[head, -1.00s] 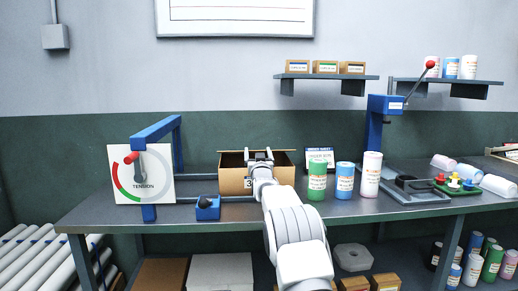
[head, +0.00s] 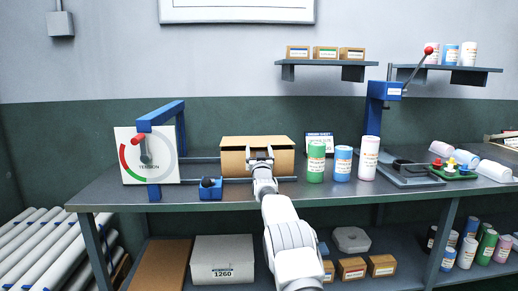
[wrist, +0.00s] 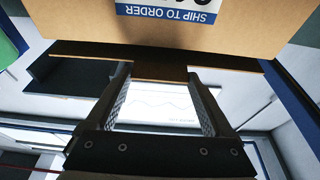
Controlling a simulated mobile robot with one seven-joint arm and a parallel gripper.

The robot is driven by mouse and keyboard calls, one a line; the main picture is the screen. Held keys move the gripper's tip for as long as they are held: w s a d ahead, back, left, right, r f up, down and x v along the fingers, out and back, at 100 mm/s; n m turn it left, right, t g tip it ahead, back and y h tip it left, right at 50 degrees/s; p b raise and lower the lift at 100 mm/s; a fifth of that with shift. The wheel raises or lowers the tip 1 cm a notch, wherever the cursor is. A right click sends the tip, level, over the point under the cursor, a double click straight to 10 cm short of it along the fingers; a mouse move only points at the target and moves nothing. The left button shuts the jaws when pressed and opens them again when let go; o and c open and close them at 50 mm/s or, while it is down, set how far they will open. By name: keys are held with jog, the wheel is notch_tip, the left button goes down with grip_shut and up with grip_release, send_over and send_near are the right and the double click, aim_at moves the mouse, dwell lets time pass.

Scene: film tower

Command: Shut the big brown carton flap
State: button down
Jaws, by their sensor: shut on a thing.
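The big brown carton (head: 234,166) stands on the grey bench, left of the upright cylinders. Its flap (head: 240,142) shows as a brown panel across the top, and the inside is hidden. I cannot tell whether the flap lies fully flat. My gripper (head: 260,153) is at the carton's upper front edge, near its middle. In the wrist view the carton's front (wrist: 85,12) with its upside-down label fills the top. There my gripper (wrist: 160,72) has its fingers around a dark brown piece at the carton's edge, which seems part of the flap.
Green, blue and white cylinders (head: 316,163) stand close to the carton's right. A tension dial with a blue frame (head: 148,155) is at the left, with dark rods running toward the carton. A blue lever press (head: 376,110) stands at the right.

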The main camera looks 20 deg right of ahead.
jog(key=shift+f, duration=0.35)
grip_release()
jog(key=shift+r, duration=0.15)
jog(key=shift+s, duration=0.1)
jog(key=p+v, duration=0.1)
jog(key=v, duration=1.6)
jog(key=shift+s, duration=0.1)
